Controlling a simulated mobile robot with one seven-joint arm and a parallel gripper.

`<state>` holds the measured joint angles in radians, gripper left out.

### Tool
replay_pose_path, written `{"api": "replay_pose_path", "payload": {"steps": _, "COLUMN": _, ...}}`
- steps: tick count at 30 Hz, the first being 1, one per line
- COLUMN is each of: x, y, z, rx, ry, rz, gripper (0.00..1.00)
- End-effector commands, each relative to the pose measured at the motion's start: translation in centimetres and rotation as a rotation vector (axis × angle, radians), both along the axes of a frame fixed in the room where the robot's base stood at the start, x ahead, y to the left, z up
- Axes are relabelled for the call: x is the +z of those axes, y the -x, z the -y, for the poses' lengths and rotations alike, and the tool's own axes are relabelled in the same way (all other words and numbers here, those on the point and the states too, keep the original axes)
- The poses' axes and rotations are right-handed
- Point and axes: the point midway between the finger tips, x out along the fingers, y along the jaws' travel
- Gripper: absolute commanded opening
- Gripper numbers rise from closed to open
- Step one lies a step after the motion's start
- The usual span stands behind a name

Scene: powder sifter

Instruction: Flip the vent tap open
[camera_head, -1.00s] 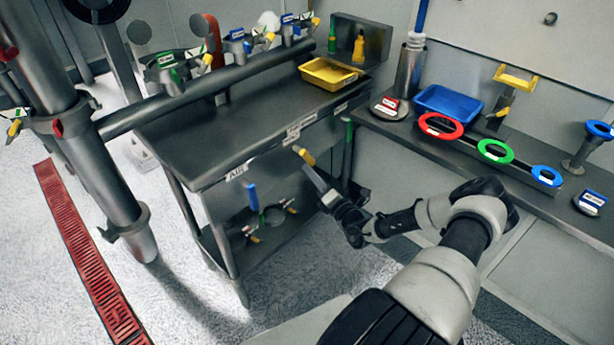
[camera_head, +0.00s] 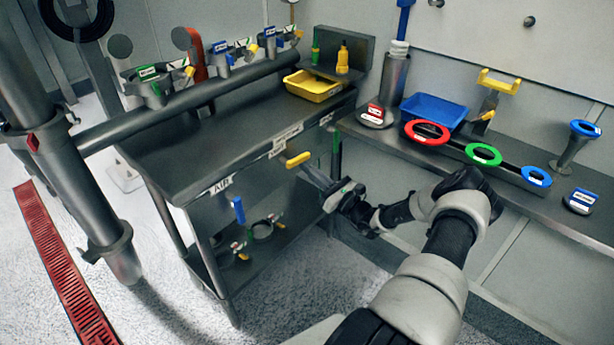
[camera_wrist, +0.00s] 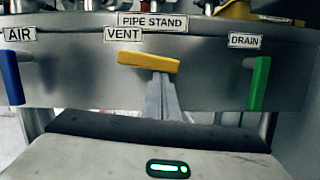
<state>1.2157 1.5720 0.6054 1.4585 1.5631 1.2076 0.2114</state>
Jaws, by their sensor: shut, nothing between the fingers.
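The vent tap's yellow handle (camera_wrist: 148,62) lies almost level under the VENT label (camera_wrist: 123,34) on the bench's front panel, tilted slightly down to the right in the wrist view. It also shows in the head view (camera_head: 299,160), roughly along the bench edge. My gripper (camera_wrist: 161,80) is shut and empty, its fingertips just below the right half of the handle. Whether they touch it I cannot tell. My gripper also shows in the head view (camera_head: 306,174), in front of the panel. The tap's pivot is not clearly visible.
A blue handle (camera_wrist: 11,77) under the AIR label hangs down at the left. A green handle (camera_wrist: 259,83) under the DRAIN label hangs down at the right. The bench top (camera_head: 215,145) is above, and a lower shelf (camera_head: 225,273) with clamps is below.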

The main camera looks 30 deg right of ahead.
Motion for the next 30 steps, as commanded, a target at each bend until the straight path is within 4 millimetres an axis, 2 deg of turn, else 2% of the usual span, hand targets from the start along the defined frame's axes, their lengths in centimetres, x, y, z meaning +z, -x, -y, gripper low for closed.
{"api": "replay_pose_path", "payload": {"steps": 12, "x": 0.92, "y": -0.21, "z": 0.49, "rx": 0.0, "ry": 0.14, "rz": 0.052, "gripper": 0.0}}
{"api": "replay_pose_path", "payload": {"steps": 30, "x": 0.73, "y": -0.22, "z": 0.49, "rx": 0.001, "ry": 0.15, "rz": 0.058, "gripper": 0.0}}
